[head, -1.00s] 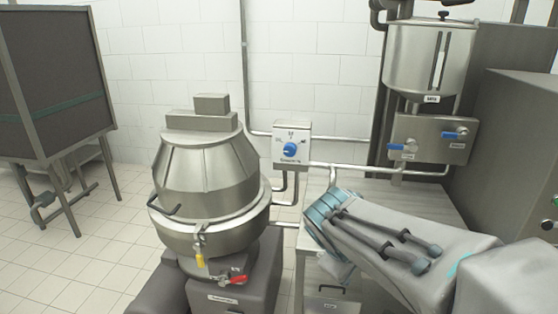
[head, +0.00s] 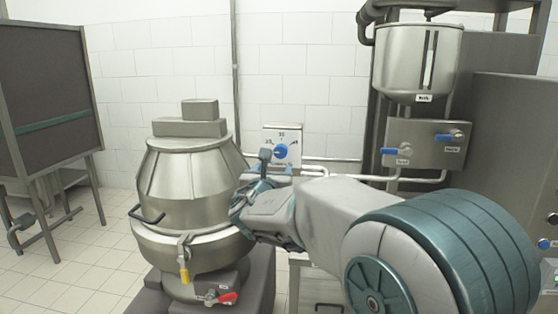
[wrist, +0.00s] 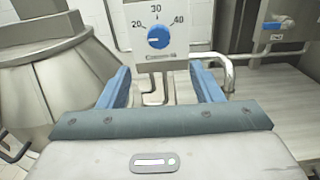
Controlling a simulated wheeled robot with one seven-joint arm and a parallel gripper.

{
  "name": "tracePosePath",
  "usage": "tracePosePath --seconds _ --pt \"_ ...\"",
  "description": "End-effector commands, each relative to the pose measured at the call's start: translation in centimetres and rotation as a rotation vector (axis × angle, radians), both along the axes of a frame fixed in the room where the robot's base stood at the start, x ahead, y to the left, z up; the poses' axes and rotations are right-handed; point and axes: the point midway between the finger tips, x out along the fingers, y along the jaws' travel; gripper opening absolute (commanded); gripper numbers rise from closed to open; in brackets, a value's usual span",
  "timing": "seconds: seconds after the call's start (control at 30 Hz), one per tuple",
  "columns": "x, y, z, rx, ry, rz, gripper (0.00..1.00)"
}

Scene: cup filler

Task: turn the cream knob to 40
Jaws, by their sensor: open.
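A round blue knob (head: 281,151) sits on a white dial panel (head: 268,133) on the back wall. In the wrist view the knob (wrist: 158,37) has 20 at its left, 30 above and 40 at its right. A pale mark on the knob seems to point left, towards 20, but it is small. In the head view my gripper (head: 268,168) is just below-left of the knob.
A large steel mixing vessel (head: 188,185) stands close at left, with a red-handled valve (head: 228,298). A steel hopper (head: 415,60) and two blue-handled valves (head: 448,138) are at right. Pipes (wrist: 228,72) run below the panel; a steel table (wrist: 275,105) lies at right.

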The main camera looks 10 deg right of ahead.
Motion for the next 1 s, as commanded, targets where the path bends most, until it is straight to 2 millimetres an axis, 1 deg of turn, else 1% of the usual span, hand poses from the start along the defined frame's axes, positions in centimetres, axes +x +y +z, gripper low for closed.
tracePosePath --seconds 0.17,0.27,0.5,0.7,0.83,1.0 --pt "1.6 -0.3 0.0 -0.015 0.001 0.007 0.59" --pt "3.3 -0.9 0.0 -0.013 0.001 0.005 0.59" --pt "7.8 -2.4 0.0 -0.012 0.002 0.005 0.59" --pt "10.9 -3.4 0.0 -0.01 0.001 0.005 0.59" --pt "12.3 -3.8 0.1 -0.01 0.0 0.005 0.59" --pt "13.1 -4.1 0.0 -0.011 -0.001 0.006 0.59"
